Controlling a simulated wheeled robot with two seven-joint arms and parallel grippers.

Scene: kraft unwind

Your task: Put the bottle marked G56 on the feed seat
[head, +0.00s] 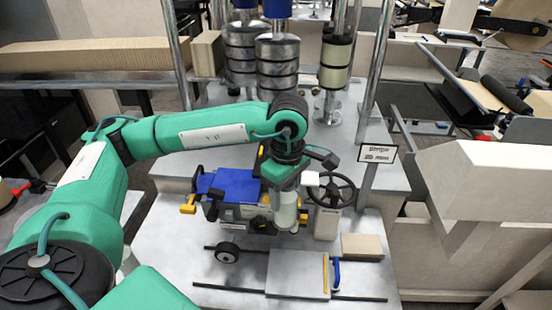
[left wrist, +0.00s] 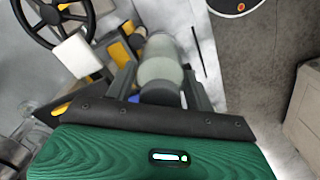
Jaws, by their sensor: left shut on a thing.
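My left gripper (head: 287,192) is shut on a pale grey-green bottle (head: 286,212), held upright beside the blue-topped machine. In the left wrist view the bottle (left wrist: 161,60) sits between the two fingers of the left gripper (left wrist: 160,88). No marking can be read on it, so I cannot tell whether it is G56. I cannot make out which part is the feed seat. My right gripper is not in view.
A blue-topped machine (head: 233,186) stands left of the bottle. A black handwheel (head: 331,192) is close on the right, also in the left wrist view (left wrist: 52,18). A grey plate (head: 297,275) and a tan block (head: 362,246) lie in front. Metal posts rise behind.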

